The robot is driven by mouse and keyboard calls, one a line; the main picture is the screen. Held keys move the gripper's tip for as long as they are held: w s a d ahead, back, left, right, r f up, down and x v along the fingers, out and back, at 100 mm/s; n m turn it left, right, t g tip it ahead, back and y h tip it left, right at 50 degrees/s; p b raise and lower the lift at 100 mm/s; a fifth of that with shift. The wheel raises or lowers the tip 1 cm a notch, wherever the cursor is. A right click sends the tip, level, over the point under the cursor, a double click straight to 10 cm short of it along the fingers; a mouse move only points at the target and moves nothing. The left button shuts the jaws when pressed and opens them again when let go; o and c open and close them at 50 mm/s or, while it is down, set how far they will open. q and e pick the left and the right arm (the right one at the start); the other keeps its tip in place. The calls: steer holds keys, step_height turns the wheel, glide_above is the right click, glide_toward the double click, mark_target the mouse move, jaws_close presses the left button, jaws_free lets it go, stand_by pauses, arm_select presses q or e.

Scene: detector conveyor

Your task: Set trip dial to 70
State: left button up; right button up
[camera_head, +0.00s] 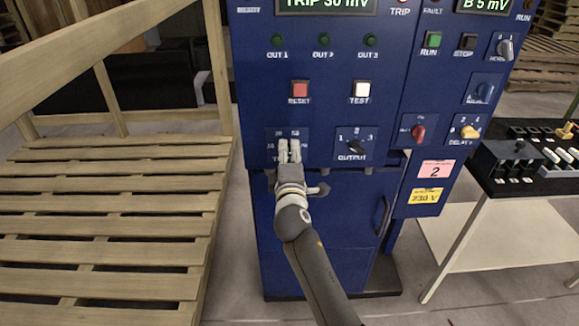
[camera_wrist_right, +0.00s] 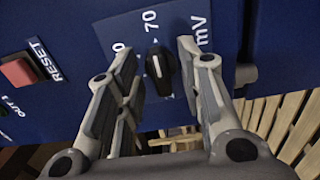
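The trip dial is a small black knob with a white line, seen in the right wrist view (camera_wrist_right: 158,72). Its long side runs roughly toward the 70 label (camera_wrist_right: 150,20), but I cannot tell which end is the pointer. My right gripper (camera_wrist_right: 157,58) is open, with one finger on each side of the knob and gaps visible. In the head view my right gripper (camera_head: 289,148) covers the knob. The upper display (camera_head: 325,4) appears to read TRIP 30 mV, cut off at the top. My left gripper is not in view.
The blue cabinet also has the output dial (camera_head: 353,147), a red reset button (camera_head: 300,89), a white test button (camera_head: 361,90) and a red knob (camera_head: 418,132). Wooden pallets (camera_head: 110,222) stand at the left. A table with black boxes (camera_head: 510,160) stands at the right.

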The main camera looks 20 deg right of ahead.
steer(key=v, duration=1.1)
steer(key=shift+s, duration=0.2)
steer(key=shift+a, duration=0.15)
steer(key=s+a+f+g+y, duration=0.1)
steer(key=a+f+g+y, duration=0.1)
steer(key=f, duration=0.9)
steer(key=a+f+g+y, duration=0.2)
steer(key=f, duration=0.8)
steer(key=s+f+m+g, duration=0.15)
steer(key=s+f, duration=0.25)
steer(key=f, duration=0.5)
steer(key=s+f+m+g, duration=0.15)
steer(key=s+f, duration=0.25)
steer(key=f, duration=0.5)
steer(key=s+d+f+m+g+y, duration=0.1)
steer(key=s+d+f+m+g, duration=0.15)
steer(key=s+f, duration=0.7)
steer(key=s+d+f+m+g, duration=0.2)
steer(key=s+f+g, duration=0.1)
steer(key=s+f, duration=0.6)
steer(key=s+d+f+m+g, duration=0.2)
steer(key=s+d+f, duration=0.1)
steer(key=s, duration=0.7)
steer(key=s+d+f+m+g, duration=0.2)
steer(key=s+d+f, duration=0.1)
steer(key=s, duration=0.8)
steer(key=shift+s+m, duration=0.25)
steer(key=shift+m, duration=0.1)
